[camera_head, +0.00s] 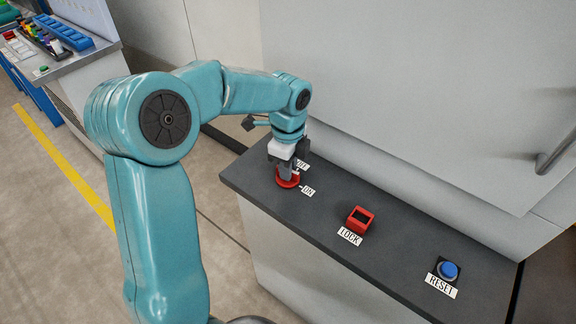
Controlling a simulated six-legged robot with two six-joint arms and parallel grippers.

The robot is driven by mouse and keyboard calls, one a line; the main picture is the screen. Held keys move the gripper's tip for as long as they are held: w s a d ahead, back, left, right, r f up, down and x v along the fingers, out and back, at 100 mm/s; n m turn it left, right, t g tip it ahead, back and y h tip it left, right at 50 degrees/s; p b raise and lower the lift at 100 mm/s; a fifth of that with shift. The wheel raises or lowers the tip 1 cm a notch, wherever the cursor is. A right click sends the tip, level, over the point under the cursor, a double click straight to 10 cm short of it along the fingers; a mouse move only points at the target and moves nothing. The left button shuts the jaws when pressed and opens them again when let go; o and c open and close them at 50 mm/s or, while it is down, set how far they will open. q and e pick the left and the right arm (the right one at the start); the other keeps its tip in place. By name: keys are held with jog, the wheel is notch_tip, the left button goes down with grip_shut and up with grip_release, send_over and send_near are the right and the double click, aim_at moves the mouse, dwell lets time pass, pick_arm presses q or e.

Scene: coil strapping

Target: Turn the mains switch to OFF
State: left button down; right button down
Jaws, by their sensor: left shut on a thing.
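The mains switch (287,183) is a red round piece on the left end of the dark counter top, partly hidden by my left gripper. My left gripper (287,172) points down over it and is shut on the switch. Beside the switch are a white OFF label (302,165), partly covered, and a white ON label (308,191) closer to the front edge. The exact direction of the switch handle is hidden by the fingers. My right gripper is not in view.
A red lock box (360,219) with a LOCK label stands to the right on the counter (400,262). A blue RESET button (448,270) is farther right. A pale panel rises behind. Another bench (85,55) with colored items stands at the upper left.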

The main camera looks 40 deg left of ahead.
pick_arm(q)
jog(key=n, duration=0.4)
jog(key=shift+n, duration=0.3)
jog(key=n, duration=0.3)
jog(key=shift+n, duration=0.4)
jog(key=n, duration=0.4)
jog(key=shift+b, duration=0.3)
jog(key=shift+n, duration=1.6)
jog(key=c, duration=1.1)
grip_release()
